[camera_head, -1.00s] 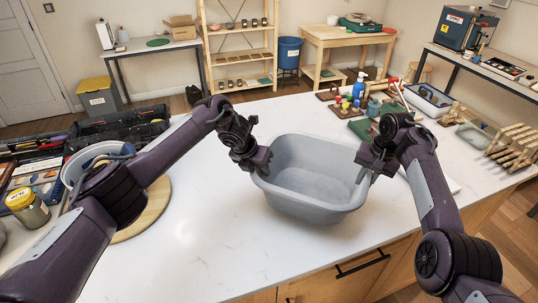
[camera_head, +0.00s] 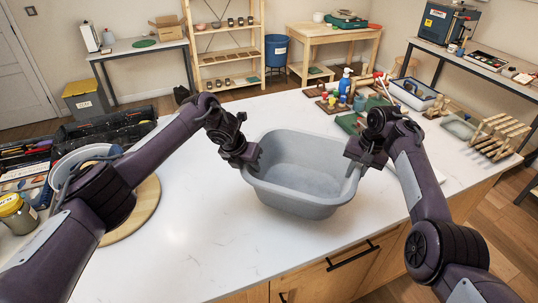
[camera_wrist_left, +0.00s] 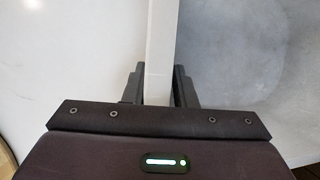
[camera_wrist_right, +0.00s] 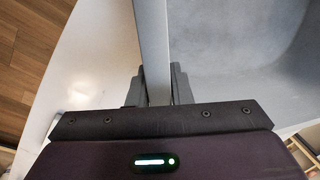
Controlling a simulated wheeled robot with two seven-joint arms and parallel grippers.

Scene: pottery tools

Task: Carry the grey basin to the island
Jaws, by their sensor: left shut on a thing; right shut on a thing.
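The grey basin (camera_head: 302,180) is an open, rounded rectangular tub, upright over the white top of the island (camera_head: 190,240), near its front edge. I cannot tell whether its base touches the top. My left gripper (camera_head: 250,162) is shut on the basin's left rim; the left wrist view shows the rim (camera_wrist_left: 160,45) between its fingers. My right gripper (camera_head: 357,162) is shut on the right rim; the right wrist view shows that rim (camera_wrist_right: 152,40) between its fingers. The basin looks empty.
Left on the island are a round wooden board (camera_head: 142,215), a pale bucket and a yellow-lidded jar (camera_head: 14,211). Paint bottles (camera_head: 345,84), a tray (camera_head: 412,93) and a wooden rack (camera_head: 500,136) stand at the back right. The top is clear left of the basin.

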